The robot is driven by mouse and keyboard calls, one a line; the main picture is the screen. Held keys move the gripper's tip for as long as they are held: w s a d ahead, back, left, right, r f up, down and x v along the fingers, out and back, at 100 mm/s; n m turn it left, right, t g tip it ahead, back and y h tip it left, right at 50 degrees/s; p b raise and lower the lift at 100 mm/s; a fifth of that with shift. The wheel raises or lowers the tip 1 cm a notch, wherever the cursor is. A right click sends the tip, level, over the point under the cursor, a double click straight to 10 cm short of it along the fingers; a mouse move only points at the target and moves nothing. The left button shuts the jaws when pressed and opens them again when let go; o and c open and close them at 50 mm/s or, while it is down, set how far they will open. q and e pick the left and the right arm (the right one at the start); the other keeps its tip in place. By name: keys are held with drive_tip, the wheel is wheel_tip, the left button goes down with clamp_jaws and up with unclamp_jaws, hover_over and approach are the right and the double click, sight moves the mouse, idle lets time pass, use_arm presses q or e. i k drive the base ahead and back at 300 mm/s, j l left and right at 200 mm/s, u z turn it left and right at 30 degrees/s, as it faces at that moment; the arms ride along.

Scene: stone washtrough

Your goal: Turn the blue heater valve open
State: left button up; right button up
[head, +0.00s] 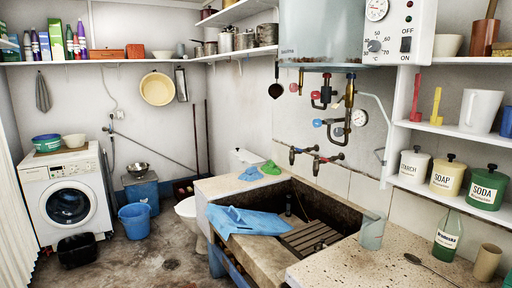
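The heater (322,35) is a pale boxy tank on the back wall above the stone trough (262,258). Below it hang dark and brass pipes (349,95) with small coloured knobs. A blue knob (317,123) sticks out to the left on the lower pipework, and a red knob (315,95) sits above it. The blue knob is small, so I cannot tell how far it is turned. A round gauge (359,118) is to its right. Neither of my grippers shows in the head view.
Two wall taps (300,151) are below the pipes. A blue cloth (245,221) lies over the trough's front edge. A clear jug (372,232), a green bottle (448,235) and a spoon (430,268) are on the right counter. Lidded jars (447,175) line the right shelf.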

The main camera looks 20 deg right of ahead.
sight(318, 123)
drive_tip(key=i+j+z, duration=0.15)
drive_tip(key=i, duration=0.5)
drive_tip(key=i+j+z, duration=0.2)
drive_tip(key=i, duration=0.5)
drive_tip(key=l, duration=0.1)
